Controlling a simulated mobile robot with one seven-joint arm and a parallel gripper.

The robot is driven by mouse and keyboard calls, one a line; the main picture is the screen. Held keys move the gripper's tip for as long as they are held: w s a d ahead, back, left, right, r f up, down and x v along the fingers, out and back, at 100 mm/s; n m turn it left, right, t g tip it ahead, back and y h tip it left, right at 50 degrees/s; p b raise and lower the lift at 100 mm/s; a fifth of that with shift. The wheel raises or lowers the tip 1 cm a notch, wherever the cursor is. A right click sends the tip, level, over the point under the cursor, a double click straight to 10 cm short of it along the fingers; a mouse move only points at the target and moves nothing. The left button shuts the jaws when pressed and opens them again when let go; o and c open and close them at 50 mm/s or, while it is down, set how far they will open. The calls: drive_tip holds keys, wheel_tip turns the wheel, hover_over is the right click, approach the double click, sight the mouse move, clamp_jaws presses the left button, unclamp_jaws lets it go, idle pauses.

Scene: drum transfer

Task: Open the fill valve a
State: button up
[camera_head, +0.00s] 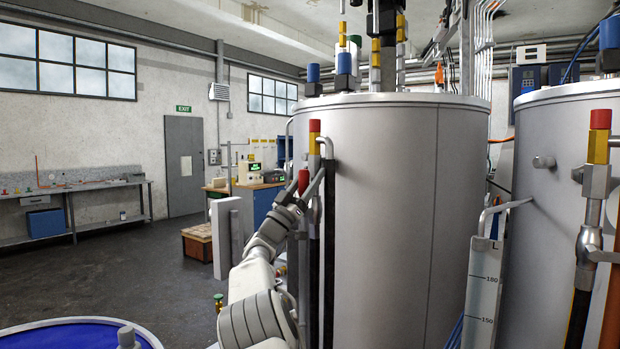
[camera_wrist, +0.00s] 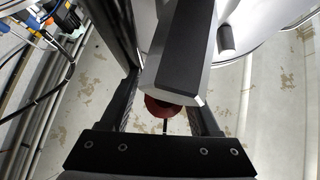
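In the head view my gripper (camera_head: 312,186) is raised at the left side of the near grey drum (camera_head: 395,210). Its dark fingers reach around a vertical pipe assembly with a red and yellow top (camera_head: 314,138). A red knob (camera_head: 304,181) shows at the fingers. In the wrist view the two dark fingers of my gripper (camera_wrist: 165,110) stand apart. A red round part (camera_wrist: 160,107) lies between them, partly covered by a grey block with a dark face (camera_wrist: 182,50). I see no finger clearly touching the red part. No label shows which valve is a.
A second drum (camera_head: 555,215) stands at the right with another red-topped pipe (camera_head: 599,135). A level gauge (camera_head: 485,290) hangs between the drums. A blue drum top (camera_head: 70,338) is at the lower left. The floor at left is open; a bench (camera_head: 75,190) stands along the wall.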

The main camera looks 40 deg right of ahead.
idle(0.3)
drive_tip(key=b+v, duration=0.2)
drive_tip(key=v, duration=1.5)
drive_tip(key=shift+a, duration=0.2)
drive_tip(key=shift+f, duration=0.1)
